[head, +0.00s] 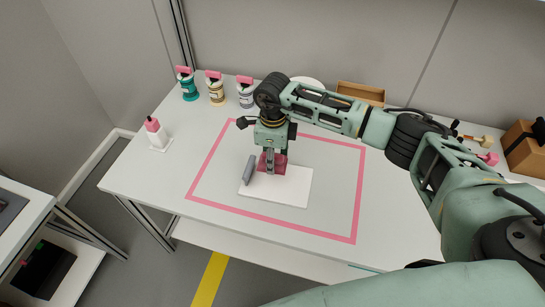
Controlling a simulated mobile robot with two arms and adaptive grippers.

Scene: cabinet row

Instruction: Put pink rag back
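A pink rag (278,166) lies on, or just above, a white board (290,192) inside the pink outlined rectangle on the table. My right gripper (269,165) points down right at the rag, its fingers overlapping it in view. The fingers hide part of the rag, and I cannot tell if they are closed on it. My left gripper is not in view.
Several bottles with pink tags (216,90) stand along the back edge. A pink-topped item on a white base (156,134) stands at left. A shallow brown box (361,93) is behind my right arm.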

